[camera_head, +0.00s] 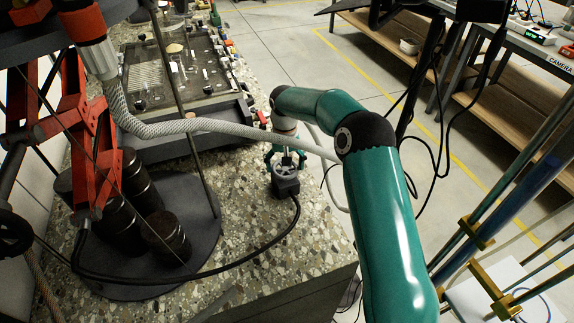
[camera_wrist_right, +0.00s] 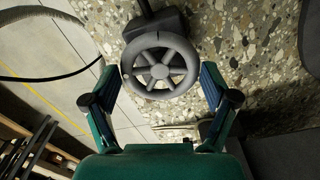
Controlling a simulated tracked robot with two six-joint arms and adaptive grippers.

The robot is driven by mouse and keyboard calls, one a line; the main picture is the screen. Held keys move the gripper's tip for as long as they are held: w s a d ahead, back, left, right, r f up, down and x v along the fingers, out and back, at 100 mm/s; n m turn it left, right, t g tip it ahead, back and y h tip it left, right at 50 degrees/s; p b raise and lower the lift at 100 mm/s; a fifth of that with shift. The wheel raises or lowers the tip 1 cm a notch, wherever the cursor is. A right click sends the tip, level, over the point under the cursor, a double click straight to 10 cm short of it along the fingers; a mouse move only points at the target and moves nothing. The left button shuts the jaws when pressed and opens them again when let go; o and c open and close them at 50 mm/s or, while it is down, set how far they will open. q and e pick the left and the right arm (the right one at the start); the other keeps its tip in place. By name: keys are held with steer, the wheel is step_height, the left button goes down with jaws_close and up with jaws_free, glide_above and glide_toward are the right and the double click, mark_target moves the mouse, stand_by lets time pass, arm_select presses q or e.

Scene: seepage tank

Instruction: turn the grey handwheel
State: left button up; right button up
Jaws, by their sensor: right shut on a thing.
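The grey handwheel (camera_wrist_right: 160,71) is a spoked ring with a small knob on its rim, and it fills the upper middle of the right wrist view. It sits against a dark housing (camera_wrist_right: 153,24), which also shows in the head view as a small black box (camera_head: 286,186) with a cable. My right gripper (camera_head: 285,158) reaches down over the wheel at the end of the teal arm. In the head view the gripper largely hides the wheel. My left gripper is not in view.
The speckled stone bench top (camera_head: 265,240) carries the housing near its right edge. A pale hose (camera_head: 220,126) and a black cable (camera_head: 240,262) cross nearby. A tank apparatus (camera_head: 180,75) stands behind, and a red frame (camera_head: 85,140) with dark weights is at left.

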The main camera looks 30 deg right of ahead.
steer(key=shift+w+d+m, duration=0.1)
steer(key=shift+m, duration=1.2)
steer(key=shift+r, duration=0.1)
steer(key=o, duration=1)
steer(key=shift+c, duration=0.2)
step_height(320, 180, up, 12)
